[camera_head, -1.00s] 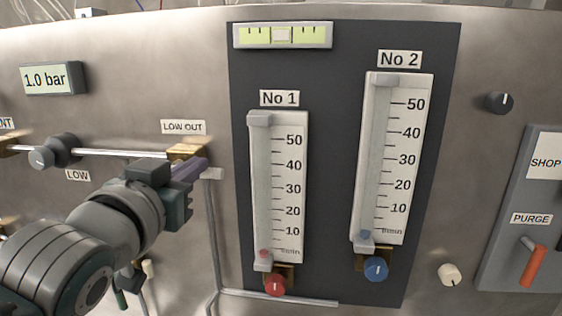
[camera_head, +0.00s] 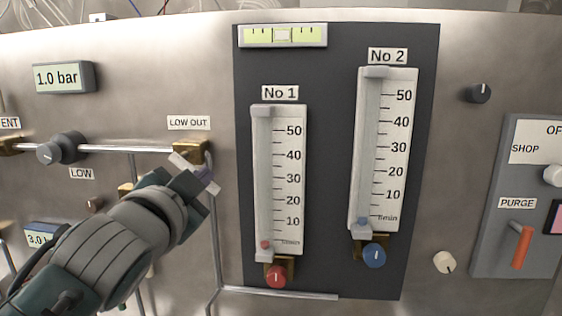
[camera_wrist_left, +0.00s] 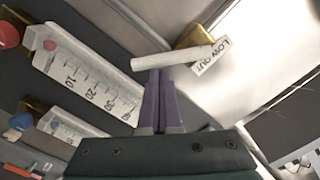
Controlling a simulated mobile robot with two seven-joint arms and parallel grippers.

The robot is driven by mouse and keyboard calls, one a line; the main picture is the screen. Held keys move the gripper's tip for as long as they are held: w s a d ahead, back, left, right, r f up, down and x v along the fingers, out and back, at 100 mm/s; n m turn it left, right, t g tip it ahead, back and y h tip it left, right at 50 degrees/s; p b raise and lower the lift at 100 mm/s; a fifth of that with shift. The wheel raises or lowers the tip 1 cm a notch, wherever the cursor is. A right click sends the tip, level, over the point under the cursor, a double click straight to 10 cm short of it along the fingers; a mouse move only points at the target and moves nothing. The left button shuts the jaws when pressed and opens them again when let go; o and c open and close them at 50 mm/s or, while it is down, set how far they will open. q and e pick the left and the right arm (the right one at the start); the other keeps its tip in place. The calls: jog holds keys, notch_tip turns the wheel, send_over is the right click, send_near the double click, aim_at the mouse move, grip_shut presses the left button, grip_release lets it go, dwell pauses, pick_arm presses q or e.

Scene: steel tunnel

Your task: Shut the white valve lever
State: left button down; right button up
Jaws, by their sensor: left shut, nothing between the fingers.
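The white valve lever (camera_head: 181,161) sits at the brass valve (camera_head: 190,149) under the LOW OUT label (camera_head: 188,122). It slants down to the right in the head view, with its middle partly hidden by my gripper. In the left wrist view the lever (camera_wrist_left: 172,58) runs out from the brass fitting (camera_wrist_left: 222,38) across the fingertips. My left gripper (camera_head: 207,174) is shut and empty. Its purple fingers (camera_wrist_left: 159,72) are at the lever's side, touching or nearly so; I cannot tell which. My right gripper is not in view.
A horizontal pipe (camera_head: 125,149) leads left to the LOW knob (camera_head: 60,149). A thin pipe (camera_head: 214,235) drops below the valve. The No 1 flow meter (camera_head: 280,180) and its dark panel stand close on the right. A 1.0 bar display (camera_head: 64,78) is upper left.

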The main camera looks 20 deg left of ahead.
pick_arm(q)
jog(key=shift+s+a+f+m+b, duration=0.1)
jog(key=shift+a+f+m+b, duration=0.45)
jog(key=shift+m, duration=1)
jog(key=shift+s+a+f+m+b, duration=0.1)
jog(key=shift+a+f+m+b, duration=0.4)
jog(key=shift+m, duration=1.1)
jog(key=shift+s+a+f+m+b, duration=0.1)
jog(key=shift+a+f+m+b, duration=0.4)
jog(key=shift+m, duration=1.05)
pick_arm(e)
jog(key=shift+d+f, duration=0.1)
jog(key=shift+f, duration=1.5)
pick_arm(q)
jog(key=shift+f, duration=0.15)
